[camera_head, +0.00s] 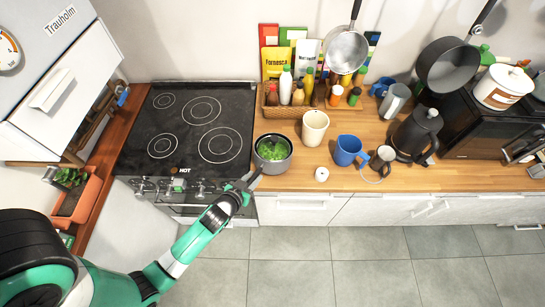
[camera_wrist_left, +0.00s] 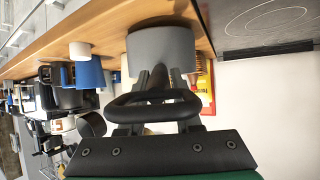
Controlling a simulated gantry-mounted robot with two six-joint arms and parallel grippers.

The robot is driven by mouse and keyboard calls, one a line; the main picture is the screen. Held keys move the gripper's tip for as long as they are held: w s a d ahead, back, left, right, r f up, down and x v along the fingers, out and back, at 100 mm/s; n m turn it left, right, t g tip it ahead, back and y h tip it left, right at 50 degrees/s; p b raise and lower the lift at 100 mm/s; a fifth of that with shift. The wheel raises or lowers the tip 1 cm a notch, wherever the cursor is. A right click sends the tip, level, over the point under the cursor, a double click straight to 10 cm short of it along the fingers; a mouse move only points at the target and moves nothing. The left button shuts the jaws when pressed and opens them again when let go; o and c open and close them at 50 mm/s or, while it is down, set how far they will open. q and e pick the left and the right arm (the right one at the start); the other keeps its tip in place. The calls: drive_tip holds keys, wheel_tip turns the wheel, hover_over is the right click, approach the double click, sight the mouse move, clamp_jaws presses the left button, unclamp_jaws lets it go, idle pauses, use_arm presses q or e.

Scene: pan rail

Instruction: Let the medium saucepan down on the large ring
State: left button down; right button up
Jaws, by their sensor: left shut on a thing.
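The medium saucepan (camera_head: 283,163) is grey, with green food inside. It is at the left end of the wooden counter, just right of the hob; I cannot tell whether it touches the wood. My left gripper (camera_head: 246,183) is shut on its handle, in front of the pan. In the left wrist view the grey pan body (camera_wrist_left: 161,52) is beyond the fingers, with the dark handle (camera_wrist_left: 158,82) running back between them. The large ring (camera_head: 220,145), front right on the black hob (camera_head: 187,127), looks the largest and is bare. My right gripper is not seen.
A cream canister (camera_head: 314,128) stands close behind and right of the pan, with a blue jug (camera_head: 347,150) and a small white pot (camera_head: 322,174) further right. A basket of bottles (camera_head: 283,111) stands behind. The hob top is clear.

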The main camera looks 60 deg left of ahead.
use_arm(q)
drive_tip(key=shift+s+f+b, duration=0.1)
drive_tip(key=shift+f+b, duration=0.25)
drive_tip(key=shift+f, duration=0.25)
idle(0.3)
drive_tip(key=c, duration=0.9)
unclamp_jaws()
drive_tip(key=shift+p+v, duration=0.85)
drive_tip(key=shift+v, duration=0.9)
drive_tip(key=o, duration=0.5)
